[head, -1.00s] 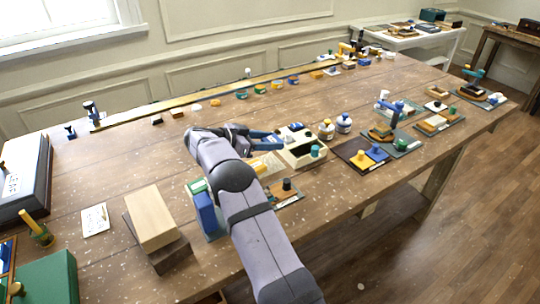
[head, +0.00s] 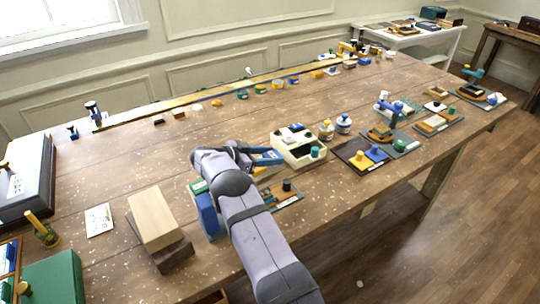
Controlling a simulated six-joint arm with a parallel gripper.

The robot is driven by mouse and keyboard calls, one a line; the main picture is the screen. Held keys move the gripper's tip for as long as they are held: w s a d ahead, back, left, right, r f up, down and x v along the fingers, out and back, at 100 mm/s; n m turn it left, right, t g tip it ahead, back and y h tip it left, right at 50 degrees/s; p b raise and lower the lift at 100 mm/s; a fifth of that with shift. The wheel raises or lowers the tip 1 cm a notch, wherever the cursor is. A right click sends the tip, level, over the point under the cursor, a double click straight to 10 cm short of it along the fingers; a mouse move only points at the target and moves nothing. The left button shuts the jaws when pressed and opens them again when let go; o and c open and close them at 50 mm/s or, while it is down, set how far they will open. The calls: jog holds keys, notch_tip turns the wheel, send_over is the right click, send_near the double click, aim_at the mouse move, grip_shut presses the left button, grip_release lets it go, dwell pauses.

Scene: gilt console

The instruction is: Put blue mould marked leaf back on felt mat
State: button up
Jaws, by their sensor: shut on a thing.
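My gripper (head: 270,157), with blue fingers, is left of the cream box and above the tabletop, partly hidden by my own arm. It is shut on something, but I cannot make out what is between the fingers. A blue piece with a knob (head: 376,153) sits beside a yellow one (head: 360,159) on a dark mat (head: 346,148) right of the box. No leaf mark is readable on any piece. Another mat (head: 292,200) with a dark-knobbed piece (head: 287,185) lies just in front of my gripper. I cannot tell which mat is felt.
The open cream box (head: 301,158) stands close to the right of my gripper. Two small jars (head: 343,124) stand behind it.

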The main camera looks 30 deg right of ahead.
jog(key=shift+f+b, duration=0.45)
jog(key=shift+f, duration=0.05)
jog(key=shift+f, duration=0.1)
jog(key=o, duration=1.1)
jog(key=shift+o, duration=0.2)
